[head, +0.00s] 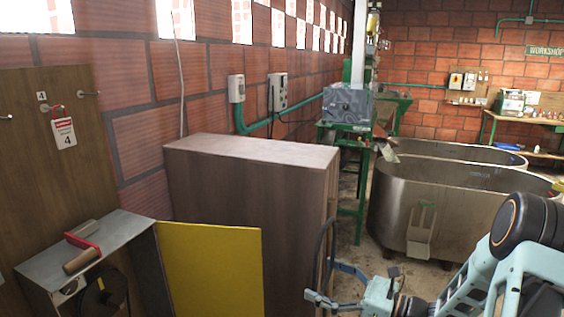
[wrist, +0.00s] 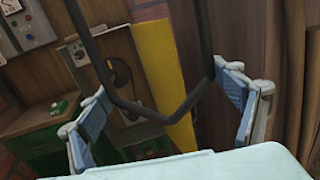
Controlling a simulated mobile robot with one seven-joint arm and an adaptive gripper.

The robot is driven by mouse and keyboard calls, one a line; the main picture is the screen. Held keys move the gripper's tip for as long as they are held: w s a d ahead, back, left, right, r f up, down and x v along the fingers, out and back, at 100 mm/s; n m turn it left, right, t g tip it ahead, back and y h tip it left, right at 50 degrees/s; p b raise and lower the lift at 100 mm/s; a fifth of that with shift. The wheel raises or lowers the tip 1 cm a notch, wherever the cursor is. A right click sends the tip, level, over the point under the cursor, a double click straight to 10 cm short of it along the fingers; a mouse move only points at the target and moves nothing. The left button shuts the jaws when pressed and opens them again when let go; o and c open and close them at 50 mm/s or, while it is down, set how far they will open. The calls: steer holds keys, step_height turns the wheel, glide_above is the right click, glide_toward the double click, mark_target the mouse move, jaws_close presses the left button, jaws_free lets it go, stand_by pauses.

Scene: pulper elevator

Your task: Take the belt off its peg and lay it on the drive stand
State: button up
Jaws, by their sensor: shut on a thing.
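The belt (head: 327,240) is a black loop. My gripper (head: 324,281) is shut on it at the lower right of the head view, in front of the brown wooden cabinet. In the wrist view the belt (wrist: 150,115) hangs as a bent loop between the two blue finger pads of my gripper (wrist: 163,82); its top is cut off. The drive stand, apparently the grey-topped unit (head: 133,222) at the lower left with a black wheel (head: 103,292) and an open yellow door (head: 210,268), is apart from my gripper. Pegs (head: 88,93) on the wooden board (head: 30,170) carry no belt.
A red lock with a tag (head: 64,132) hangs on the board. Metal tubs (head: 400,210) stand at the right.

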steer(key=s+d+f+t, duration=0.1)
steer(key=s+d+f, duration=0.2)
steer(key=s+f, duration=0.1)
steer(key=shift+s+f+m+h, duration=0.2)
steer(key=shift+s+m+h, duration=0.15)
steer(key=shift+s, duration=0.2)
